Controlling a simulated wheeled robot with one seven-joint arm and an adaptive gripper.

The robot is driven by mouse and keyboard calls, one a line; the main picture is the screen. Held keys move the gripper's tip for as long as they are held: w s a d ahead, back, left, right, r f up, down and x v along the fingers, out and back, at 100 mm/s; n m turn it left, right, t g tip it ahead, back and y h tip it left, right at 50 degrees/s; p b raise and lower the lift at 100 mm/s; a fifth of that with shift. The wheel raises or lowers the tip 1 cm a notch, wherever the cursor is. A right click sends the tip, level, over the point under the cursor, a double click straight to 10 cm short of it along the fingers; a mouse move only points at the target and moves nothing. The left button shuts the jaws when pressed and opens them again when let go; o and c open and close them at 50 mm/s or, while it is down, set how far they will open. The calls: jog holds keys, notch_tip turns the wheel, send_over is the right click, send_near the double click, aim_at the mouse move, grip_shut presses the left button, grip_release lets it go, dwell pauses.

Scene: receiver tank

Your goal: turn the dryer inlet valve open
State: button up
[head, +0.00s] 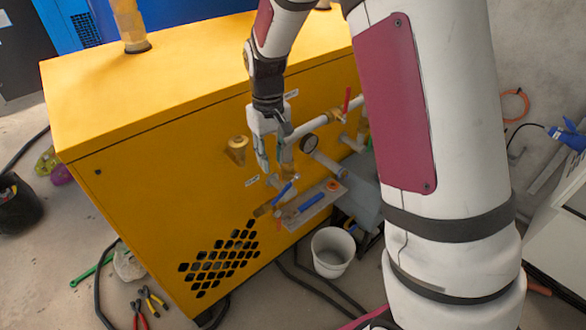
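My gripper (274,168) points down in front of the yellow cabinet's right-hand side, its two fingers apart with a gap between them. Just below the fingertips is a valve with a blue lever (283,194), tilted up to the right. I cannot tell whether the fingers touch it. A second blue lever (311,202) lies just right of it. A red lever (346,98) stands upright on the upper pipe. The small labels are too small to read, so I cannot tell which valve is the dryer inlet. The gripper partly hides the pipework behind it.
The yellow cabinet (150,110) fills the left and middle. A white bucket (332,252) stands on the floor below. Pliers (153,298) and dark hoses lie on the floor.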

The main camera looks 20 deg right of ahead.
aim_at(281, 193)
jog(key=f+m, duration=0.5)
jog(key=d+f+m, duration=0.1)
jog(key=f+m, duration=0.4)
jog(key=d+f+m+p, duration=0.1)
jog(key=f+m, duration=0.4)
jog(key=m, duration=0.1)
jog(key=shift+w, duration=0.35)
grip_shut()
